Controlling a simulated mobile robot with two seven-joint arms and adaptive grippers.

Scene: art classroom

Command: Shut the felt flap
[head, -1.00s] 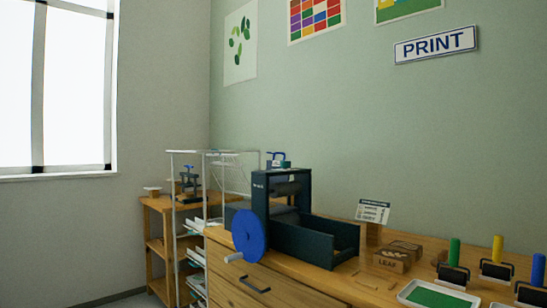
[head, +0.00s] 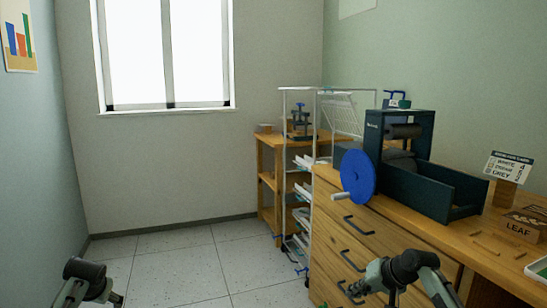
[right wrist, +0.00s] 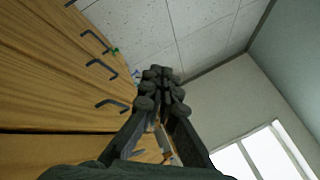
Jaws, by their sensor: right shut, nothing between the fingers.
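The dark printing press (head: 437,190) stands on the wooden drawer cabinet, with a blue wheel (head: 358,177) at its side and a roller (head: 404,131) in its frame. A grey sheet-like piece (head: 400,160) shows below the roller; I cannot tell whether it is the felt flap or how it lies. My right gripper (right wrist: 160,88) is shut and empty in the right wrist view. It is in front of the drawers, low and apart from the press. My left arm (head: 85,270) shows at the bottom left, its fingers not clear.
The cabinet (head: 385,225) has several drawers with dark handles. A wire rack (head: 299,190) and a wooden shelf (head: 268,180) stand to its left. A LEAF block (head: 522,226) and a card (head: 508,166) are right of the press. The tiled floor (head: 185,265) is clear.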

